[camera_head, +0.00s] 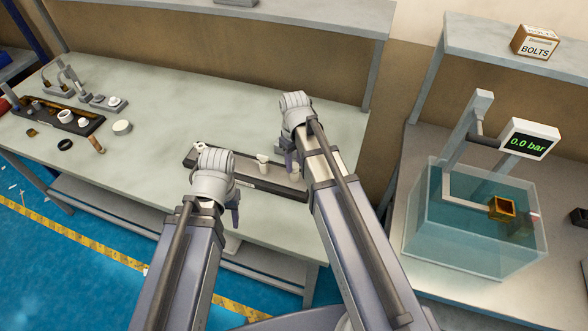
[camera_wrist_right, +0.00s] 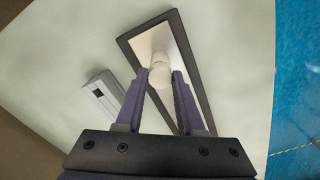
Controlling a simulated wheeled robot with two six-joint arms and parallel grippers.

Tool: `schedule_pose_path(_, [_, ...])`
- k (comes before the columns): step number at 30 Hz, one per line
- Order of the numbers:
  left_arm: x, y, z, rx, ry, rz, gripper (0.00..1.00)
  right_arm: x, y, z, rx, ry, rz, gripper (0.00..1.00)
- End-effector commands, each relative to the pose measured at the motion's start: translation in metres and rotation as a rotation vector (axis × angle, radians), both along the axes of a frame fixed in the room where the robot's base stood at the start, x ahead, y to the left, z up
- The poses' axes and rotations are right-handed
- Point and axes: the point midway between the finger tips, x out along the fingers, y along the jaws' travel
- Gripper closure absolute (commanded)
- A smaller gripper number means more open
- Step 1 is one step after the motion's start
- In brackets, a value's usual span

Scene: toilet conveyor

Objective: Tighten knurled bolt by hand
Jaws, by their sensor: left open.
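My right gripper (camera_head: 291,170) is low over the right part of a dark-edged tray (camera_head: 283,190). In the right wrist view its purple fingers (camera_wrist_right: 161,76) lie on both sides of a white rounded piece (camera_wrist_right: 159,61), with no clear gap at the tips. That piece stands on the pale floor of the tray (camera_wrist_right: 126,41). I cannot make out any knurling on it. My left gripper (camera_head: 234,212) is open and empty in front of the tray's left part, near the table's front edge. A white fitting (camera_head: 262,159) stands between the two arms.
Another dark tray (camera_head: 90,127) with white parts stands at the table's left, beside a white disc (camera_head: 122,127). A water tank (camera_head: 450,245) with a "0.0 bar" display (camera_head: 528,143) stands on the right bench. The table between the trays is mostly clear.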

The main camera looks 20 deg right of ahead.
Motion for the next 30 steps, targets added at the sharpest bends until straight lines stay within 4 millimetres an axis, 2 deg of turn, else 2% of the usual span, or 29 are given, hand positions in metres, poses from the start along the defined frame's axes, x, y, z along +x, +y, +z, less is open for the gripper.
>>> schedule_pose_path(2, [0.0, 0.0, 0.0, 0.0, 0.0, 0.0, 0.5, -0.0001, 0.0, 0.0, 0.0, 0.0, 0.0, 0.73])
schedule_pose_path(9, [0.0, 0.0, -0.0001, 0.0, 0.0, 0.0, 0.5, -0.0001, 0.0, -0.0001, 0.0, 0.0, 0.0, 1.0])
schedule_pose_path(16, [0.0, 0.0, -0.0001, 0.0, 0.0, 0.0, 0.5, -0.0001, 0.0, -0.0001, 0.0, 0.0, -0.028, 1.0])
schedule_pose_path(24, [0.0, 0.0, -0.0004, 0.0, 0.0, 0.0, 0.5, -0.0001, 0.0, -0.0004, 0.0, 0.0, -0.344, 1.0])
schedule_pose_path(30, [0.0, 0.0, -0.0004, 0.0, 0.0, 0.0, 0.5, -0.0001, 0.0, -0.0004, 0.0, 0.0, -0.442, 1.0])
